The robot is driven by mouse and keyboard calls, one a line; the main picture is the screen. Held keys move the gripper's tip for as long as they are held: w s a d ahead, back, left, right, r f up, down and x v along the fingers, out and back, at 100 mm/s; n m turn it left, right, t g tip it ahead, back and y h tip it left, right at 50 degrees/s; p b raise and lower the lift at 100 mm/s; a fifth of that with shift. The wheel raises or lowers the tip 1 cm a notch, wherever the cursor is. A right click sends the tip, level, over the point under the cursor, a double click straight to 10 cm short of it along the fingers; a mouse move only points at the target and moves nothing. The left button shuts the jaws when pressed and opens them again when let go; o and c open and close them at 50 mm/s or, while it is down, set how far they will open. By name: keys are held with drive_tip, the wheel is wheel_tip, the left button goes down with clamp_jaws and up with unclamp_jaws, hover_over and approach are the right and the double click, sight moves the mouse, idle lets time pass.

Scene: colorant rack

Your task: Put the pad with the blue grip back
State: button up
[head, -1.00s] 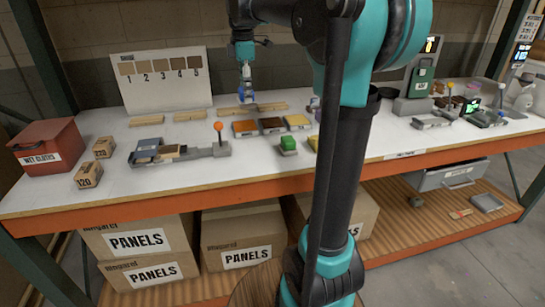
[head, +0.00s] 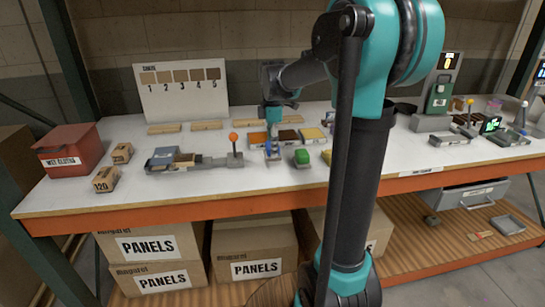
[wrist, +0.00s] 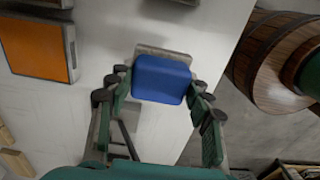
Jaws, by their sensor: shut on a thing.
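The pad with the blue grip (wrist: 161,79) is between my gripper's fingers in the wrist view, with a strip of its greyish base showing beyond the grip. My gripper (wrist: 159,98) is shut on the blue grip. In the head view my gripper (head: 272,154) is low over the front half of the bench, in front of the orange tray (head: 258,139) and left of the pad with the green grip (head: 301,158). The orange tray also shows in the wrist view (wrist: 38,48). I cannot tell whether the blue pad touches the bench.
The brown tray (head: 288,136) and yellow tray (head: 312,134) stand right of the orange one. A yellow-topped piece (head: 327,157) is partly behind my arm. A grey fixture with an orange-knobbed lever (head: 233,138) stands to the left.

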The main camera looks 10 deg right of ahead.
drive_tip(key=shift+f, duration=2.15)
drive_tip(key=o, duration=1.2)
drive_tip(key=shift+f, duration=0.1)
wheel_tip(320, 180, up, 12)
drive_tip(key=shift+r, duration=0.15)
